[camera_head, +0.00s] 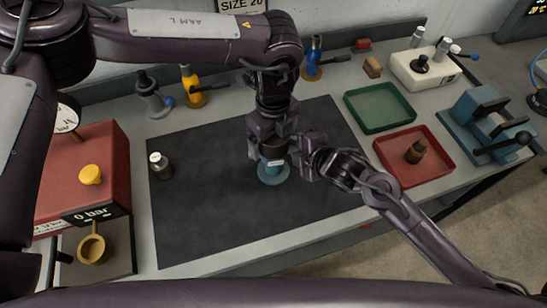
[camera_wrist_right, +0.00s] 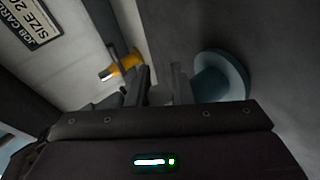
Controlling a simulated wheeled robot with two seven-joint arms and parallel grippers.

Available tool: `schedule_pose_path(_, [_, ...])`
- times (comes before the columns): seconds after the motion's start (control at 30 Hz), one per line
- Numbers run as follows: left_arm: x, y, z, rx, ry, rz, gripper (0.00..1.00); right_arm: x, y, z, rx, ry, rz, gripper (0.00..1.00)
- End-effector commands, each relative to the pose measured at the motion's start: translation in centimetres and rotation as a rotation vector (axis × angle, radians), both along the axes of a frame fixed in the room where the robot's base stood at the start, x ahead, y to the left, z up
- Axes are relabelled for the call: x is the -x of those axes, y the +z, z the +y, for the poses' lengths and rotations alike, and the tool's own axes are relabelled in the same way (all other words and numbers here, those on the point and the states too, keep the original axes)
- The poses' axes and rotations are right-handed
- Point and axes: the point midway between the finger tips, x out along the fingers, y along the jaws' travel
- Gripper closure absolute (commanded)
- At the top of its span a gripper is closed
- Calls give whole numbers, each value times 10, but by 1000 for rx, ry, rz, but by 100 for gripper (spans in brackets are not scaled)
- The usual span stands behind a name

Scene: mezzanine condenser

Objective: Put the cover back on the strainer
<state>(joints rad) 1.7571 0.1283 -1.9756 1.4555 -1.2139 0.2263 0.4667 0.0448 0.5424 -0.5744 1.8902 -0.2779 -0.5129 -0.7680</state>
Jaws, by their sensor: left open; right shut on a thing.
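The strainer (camera_head: 272,172) is a small blue body with a round base, standing on the dark mat (camera_head: 205,220). It also shows in the right wrist view (camera_wrist_right: 222,76). A dark brownish piece (camera_head: 274,146), apparently the cover, is right above its top; whether it touches is hidden. My left gripper (camera_head: 271,141) points down over the strainer, open, with fingers on either side of that piece. My right gripper (camera_head: 298,158) comes from the right and is shut on what looks like the cover. The held piece is barely visible between the fingers in the right wrist view (camera_wrist_right: 158,88).
A red unit (camera_head: 90,145) reading 0 bar is at far left. The front of the mat is clear.

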Motion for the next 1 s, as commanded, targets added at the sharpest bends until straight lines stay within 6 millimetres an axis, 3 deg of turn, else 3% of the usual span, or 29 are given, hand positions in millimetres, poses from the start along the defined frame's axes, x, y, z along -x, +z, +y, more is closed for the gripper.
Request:
schedule_pose_path(0.13, [0,0,0,0,0,0,10,2,-4,0,5,3,8,100])
schedule_pose_path(0.5, [0,0,0,1,0,-1,56,2,-4,0,5,3,8,100])
schedule_pose_path(0.7, [0,0,0,2,-136,-1,57,2,-4,0,5,3,8,100])
schedule_pose_path(0.83, [0,0,-1,2,-129,-1,57,2,-4,0,5,3,8,100])
schedule_pose_path(0.87, [-1,0,-1,2,-128,-2,27,2,-4,0,5,3,8,100])
schedule_pose_path(1.0, [0,0,0,2,-128,-1,8,2,-4,0,5,3,8,100])
